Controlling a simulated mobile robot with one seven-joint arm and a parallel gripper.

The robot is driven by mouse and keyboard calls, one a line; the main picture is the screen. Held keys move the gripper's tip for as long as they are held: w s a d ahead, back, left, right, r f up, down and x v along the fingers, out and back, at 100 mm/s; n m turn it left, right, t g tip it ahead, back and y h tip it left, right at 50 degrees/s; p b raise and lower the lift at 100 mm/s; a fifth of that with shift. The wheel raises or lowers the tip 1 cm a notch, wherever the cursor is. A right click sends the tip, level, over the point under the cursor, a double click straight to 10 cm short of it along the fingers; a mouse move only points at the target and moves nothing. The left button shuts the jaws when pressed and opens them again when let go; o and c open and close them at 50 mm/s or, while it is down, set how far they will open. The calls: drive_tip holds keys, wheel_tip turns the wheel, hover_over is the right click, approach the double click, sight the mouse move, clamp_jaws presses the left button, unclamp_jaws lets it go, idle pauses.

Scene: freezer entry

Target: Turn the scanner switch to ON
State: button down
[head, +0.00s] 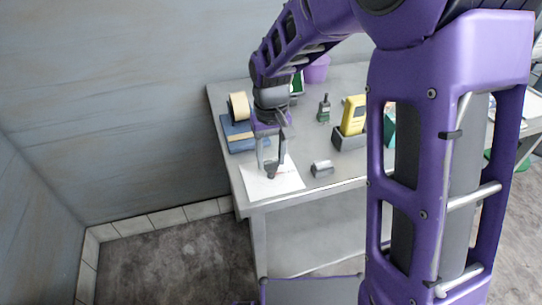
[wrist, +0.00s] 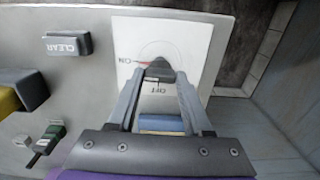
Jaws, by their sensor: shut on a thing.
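The scanner switch is a dark grey knob (wrist: 158,70) on a white plate (wrist: 190,38) that lies on the table; the plate also shows in the head view (head: 287,187). The plate carries the words ON, left of the knob, and OFF, on the near side of it. A thin red line runs from the knob towards ON; I cannot tell whether it is on the knob or printed. My gripper (wrist: 160,80) points down over the plate, its fingertips shut on the knob. It also shows in the head view (head: 270,172), where it hides most of the knob.
A grey block marked CLEAR (wrist: 68,44) stands beside the plate. A yellow scanner (head: 354,115) sits in a dark holder (head: 348,141) farther right. A tape roll (head: 238,106), a blue item (head: 237,134), a small dark green device (head: 324,108) and a purple cup (head: 317,70) stand farther back.

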sight(271, 161)
drive_tip(key=shift+c, duration=1.6)
unclamp_jaws()
wheel_tip(271, 161, up, 18)
drive_tip(key=p, duration=0.2)
drive_tip(key=shift+f, duration=0.25)
drive_tip(key=shift+s, duration=0.1)
